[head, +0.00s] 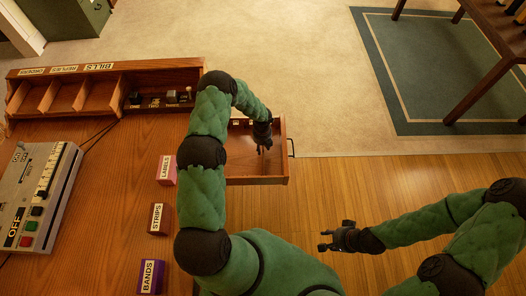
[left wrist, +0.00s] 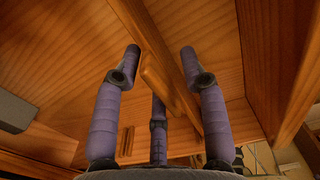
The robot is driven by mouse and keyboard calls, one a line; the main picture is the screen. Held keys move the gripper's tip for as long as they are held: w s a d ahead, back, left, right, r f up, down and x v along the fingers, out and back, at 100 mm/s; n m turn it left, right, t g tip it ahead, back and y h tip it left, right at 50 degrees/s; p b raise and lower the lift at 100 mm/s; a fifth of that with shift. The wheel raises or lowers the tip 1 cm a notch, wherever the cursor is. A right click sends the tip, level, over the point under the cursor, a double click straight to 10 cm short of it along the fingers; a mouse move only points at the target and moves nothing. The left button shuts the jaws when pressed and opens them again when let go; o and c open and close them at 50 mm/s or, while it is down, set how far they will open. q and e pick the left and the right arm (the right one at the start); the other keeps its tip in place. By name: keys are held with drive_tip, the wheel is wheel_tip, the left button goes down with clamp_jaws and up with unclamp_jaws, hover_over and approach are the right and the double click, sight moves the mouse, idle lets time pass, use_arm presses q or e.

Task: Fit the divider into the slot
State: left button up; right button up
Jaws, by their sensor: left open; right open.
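My left gripper (head: 264,148) points down into the open wooden drawer (head: 240,181) at the desk's right side. In the left wrist view its purple fingers (left wrist: 160,60) are spread apart. A wooden piece seen on edge (left wrist: 152,82), perhaps the divider, shows between the fingers, with no clear contact. A longer wooden edge runs diagonally behind it. A pair of short upright strips (left wrist: 126,140), possibly the slot, shows on a wooden face at lower left. I cannot make out the divider in the head view. My right gripper (head: 326,238) is open and empty above the floor.
Boxes marked LABELS (head: 167,170), STRIPS (head: 159,218) and BANDS (head: 151,277) stand on the desk left of my left arm. A compartment rack (head: 82,95) lines the back edge. A grey control box (head: 36,195) lies at left. Floor right of the drawer is clear.

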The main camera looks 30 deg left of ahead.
use_arm(q)
drive_tip(key=shift+f, duration=0.45)
clamp_jaws()
drive_tip(key=shift+r, duration=0.1)
wheel_tip(320, 180, up, 10)
drive_tip(key=p, duration=0.3)
drive_tip(key=s+a+r+b, duration=0.3)
drive_tip(key=s+a, duration=0.5)
drive_tip(key=a, duration=0.5)
drive_tip(key=shift+s+a+r+b, duration=0.2)
drive_tip(key=shift+a+b, duration=0.15)
